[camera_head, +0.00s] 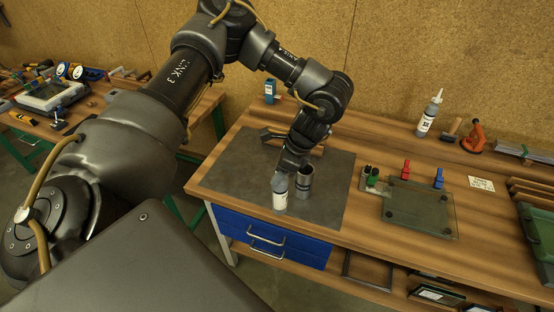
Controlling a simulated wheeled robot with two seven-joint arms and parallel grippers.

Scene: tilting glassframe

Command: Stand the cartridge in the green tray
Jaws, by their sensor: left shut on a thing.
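A white-labelled cylinder, which looks like the cartridge (280,193), stands roughly upright over the dark grey mat, at the front of my left gripper (289,172). The gripper points down from above and is shut on it; the fingertips are small and partly hidden, so the exact grip is unclear. I cannot tell whether its base touches the mat. A green tray (538,238) is at the right edge of the view, partly cut off. My right gripper is not in view.
A grey open-topped cup (305,183) stands close beside the cartridge on the right. A glass plate (420,210) with red, green and blue clamps lies between the mat (335,195) and the tray. A nozzle bottle (428,116) stands at the back. Blue drawers (270,238) are below the bench.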

